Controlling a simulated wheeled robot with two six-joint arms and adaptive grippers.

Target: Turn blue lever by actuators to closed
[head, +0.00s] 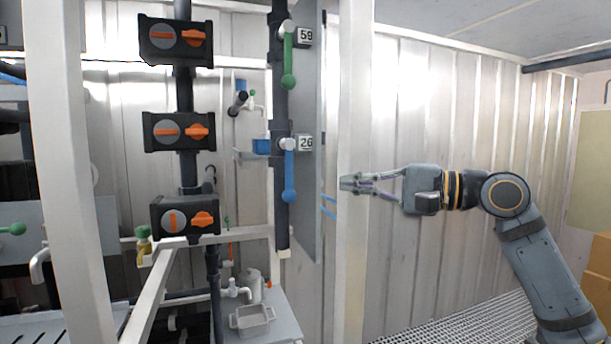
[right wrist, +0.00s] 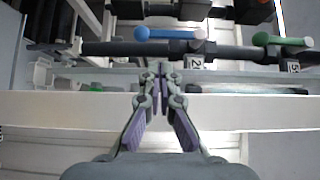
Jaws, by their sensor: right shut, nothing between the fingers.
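The blue lever (head: 289,176) hangs straight down along the dark vertical pipe, below the label 26, in the head view. It also shows near the top of the right wrist view (right wrist: 170,33), lying level across the picture. Three dark actuators with orange knobs, the lowest one (head: 185,216) included, stand in a column left of the lever. My right gripper (head: 347,184) is shut and empty, to the right of the lever and apart from it, in front of the white post. In the right wrist view its fingertips (right wrist: 156,68) meet. My left gripper does not show.
A white upright post (head: 353,270) stands between my right gripper and the lever. A green lever (head: 289,62) hangs above the blue one, by label 59. A grey panel (head: 309,215) stands beside the pipe.

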